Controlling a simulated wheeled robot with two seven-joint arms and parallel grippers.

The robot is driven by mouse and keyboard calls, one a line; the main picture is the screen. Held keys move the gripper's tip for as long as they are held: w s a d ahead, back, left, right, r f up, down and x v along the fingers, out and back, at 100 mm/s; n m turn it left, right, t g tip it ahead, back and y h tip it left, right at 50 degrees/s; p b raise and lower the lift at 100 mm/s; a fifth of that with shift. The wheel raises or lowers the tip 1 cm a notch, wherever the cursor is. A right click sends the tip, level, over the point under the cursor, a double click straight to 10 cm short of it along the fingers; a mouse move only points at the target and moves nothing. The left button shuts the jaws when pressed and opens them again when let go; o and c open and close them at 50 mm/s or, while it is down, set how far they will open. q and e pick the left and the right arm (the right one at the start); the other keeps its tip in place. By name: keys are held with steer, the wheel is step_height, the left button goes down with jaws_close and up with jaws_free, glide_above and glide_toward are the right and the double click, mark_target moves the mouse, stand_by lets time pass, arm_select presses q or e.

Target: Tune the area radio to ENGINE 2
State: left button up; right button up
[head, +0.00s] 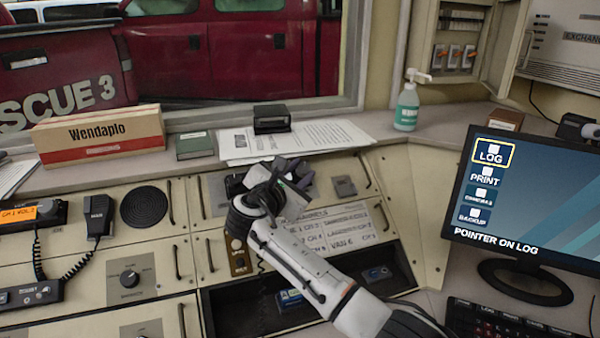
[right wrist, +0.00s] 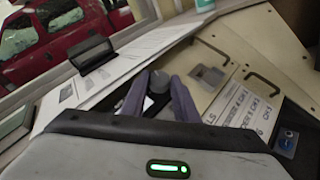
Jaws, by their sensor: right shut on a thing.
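My right gripper (head: 290,178) reaches over the upper console panel. In the right wrist view its two fingers are closed around a dark grey round knob (right wrist: 158,80). In the head view the gripper hides the knob. A radio with an orange display (head: 22,214) at the far left reads about "CH 1 VOL 2", and a black handset (head: 99,215) hangs beside it. I see no label saying which unit is the area radio. A white call-sign card (head: 345,232) lists channels, partly hidden by my right arm. My left gripper is out of view.
Another knob (head: 130,278) sits on the lower left panel. An open dark bay (head: 330,312) lies below my right arm. A monitor (head: 530,205) stands at the right. Papers (head: 300,138) and a Wendaplo box (head: 98,135) lie on the ledge.

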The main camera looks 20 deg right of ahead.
steer(key=o, duration=1.1)
steer(key=shift+c, duration=0.2)
steer(key=v, duration=1)
steer(key=shift+s, duration=0.15)
steer(key=shift+r, duration=0.1)
